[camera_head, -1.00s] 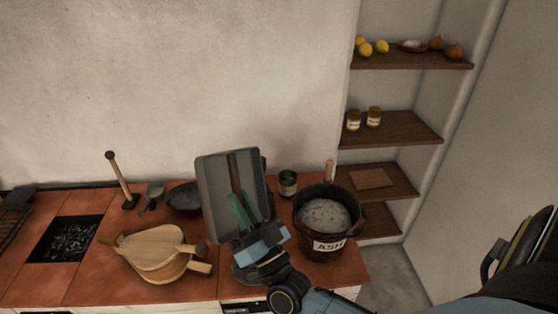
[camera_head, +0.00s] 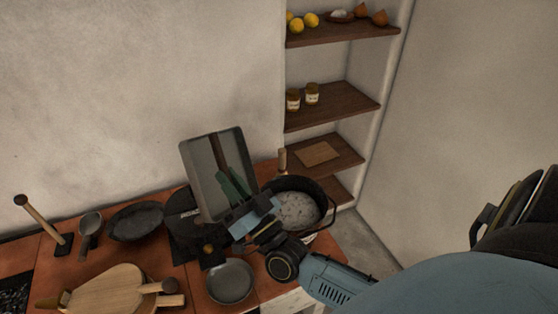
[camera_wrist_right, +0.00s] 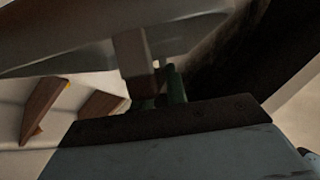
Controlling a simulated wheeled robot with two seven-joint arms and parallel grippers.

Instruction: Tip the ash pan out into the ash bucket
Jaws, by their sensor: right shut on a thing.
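The grey ash pan (camera_head: 207,172) stands steeply tilted, with a broad face and a dark brown strip towards the head camera. I see no ash on that face. My right gripper (camera_head: 236,188) is shut on the pan, its greenish fingers at the pan's lower part. The pan is just left of the dark ash bucket (camera_head: 325,217), and the gripper covers part of the bucket's left side. Grey ash shows inside the upright bucket. In the right wrist view the pan (camera_wrist_right: 75,35) spans the top, close to the fingers (camera_wrist_right: 160,90). My left gripper is out of view.
Wooden bellows (camera_head: 105,290), a grey plate (camera_head: 230,282), a dark pan (camera_head: 135,222) and a black lidded-looking pot (camera_head: 182,222) crowd the tiled counter left of the bucket. Wall shelves (camera_head: 335,100) with lemons and jars rise behind the bucket. The counter ends just right of it.

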